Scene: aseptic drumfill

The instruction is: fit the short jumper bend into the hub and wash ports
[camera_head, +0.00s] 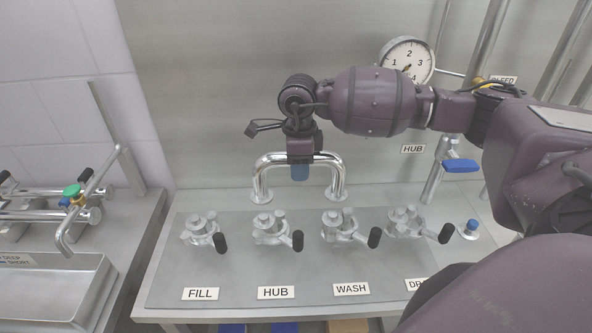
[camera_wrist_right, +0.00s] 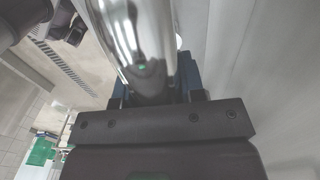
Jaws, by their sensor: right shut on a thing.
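The short jumper bend (camera_head: 268,159) is a shiny U-shaped steel tube, held with its two legs pointing down. My right gripper (camera_head: 300,172) is shut on the middle of its top span. In the right wrist view the shiny tube (camera_wrist_right: 140,45) runs up from the jaws. Below the legs are the clamps of the hub port (camera_head: 268,229) and wash port (camera_head: 343,228), each with a black-handled lever. The left leg is roughly in line with the hub port and the right leg with the wash port. The leg ends appear slightly above the ports; contact cannot be judged. My left gripper is not seen.
Similar clamped ports stand at fill (camera_head: 200,232) and at the far right (camera_head: 408,224). A pressure gauge (camera_head: 407,60) and a blue-handled valve (camera_head: 460,166) are behind. A steel tray (camera_head: 60,290) and piping (camera_head: 92,200) are at left. My right arm covers the right side.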

